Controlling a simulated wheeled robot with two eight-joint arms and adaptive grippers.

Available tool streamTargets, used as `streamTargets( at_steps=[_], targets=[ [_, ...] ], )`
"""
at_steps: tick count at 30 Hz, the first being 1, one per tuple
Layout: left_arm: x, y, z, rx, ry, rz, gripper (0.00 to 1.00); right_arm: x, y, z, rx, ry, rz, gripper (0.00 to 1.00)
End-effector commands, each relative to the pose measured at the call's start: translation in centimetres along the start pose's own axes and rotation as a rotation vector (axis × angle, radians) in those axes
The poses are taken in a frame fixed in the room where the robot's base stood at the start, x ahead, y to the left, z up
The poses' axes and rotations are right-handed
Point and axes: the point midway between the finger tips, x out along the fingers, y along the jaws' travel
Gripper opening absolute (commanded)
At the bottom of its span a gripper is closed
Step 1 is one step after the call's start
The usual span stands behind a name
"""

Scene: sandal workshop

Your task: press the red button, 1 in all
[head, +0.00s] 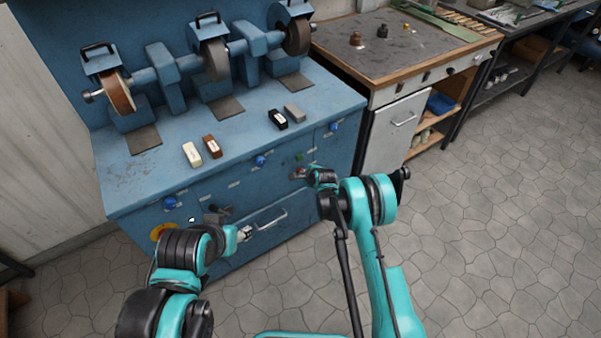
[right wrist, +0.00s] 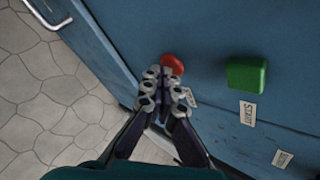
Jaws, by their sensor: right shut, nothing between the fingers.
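The red button (right wrist: 172,63) is a round knob on the blue front panel of the grinding bench. In the right wrist view it shows just past my fingertips, its lower edge partly covered by them. In the head view the red button (head: 298,173) is a small reddish spot left of my right gripper (head: 311,174). My right gripper (right wrist: 163,80) is shut and empty, its tips pointing at the panel right by the button. I cannot tell whether they touch it. My left gripper (head: 243,233) is small and partly hidden near the drawer front; its fingers are unclear.
A square green button (right wrist: 246,74) with a label reading START sits right of the red one. A drawer handle (head: 265,220) lies left of the buttons. The blue bench (head: 250,130) carries grinding wheels and small blocks. Open tiled floor (head: 480,220) lies to the right.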

Motion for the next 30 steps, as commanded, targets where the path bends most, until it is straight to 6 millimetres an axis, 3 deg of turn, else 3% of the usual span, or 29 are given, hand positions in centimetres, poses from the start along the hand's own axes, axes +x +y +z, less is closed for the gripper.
streamTargets(
  at_steps=[30],
  targets=[
    [0.0, 0.0, 0.0, 0.0, 0.0, 0.0, 0.49, -1.2, 0.8, -0.8, 0.0, 0.0, 0.0, 0.0]
  ],
)
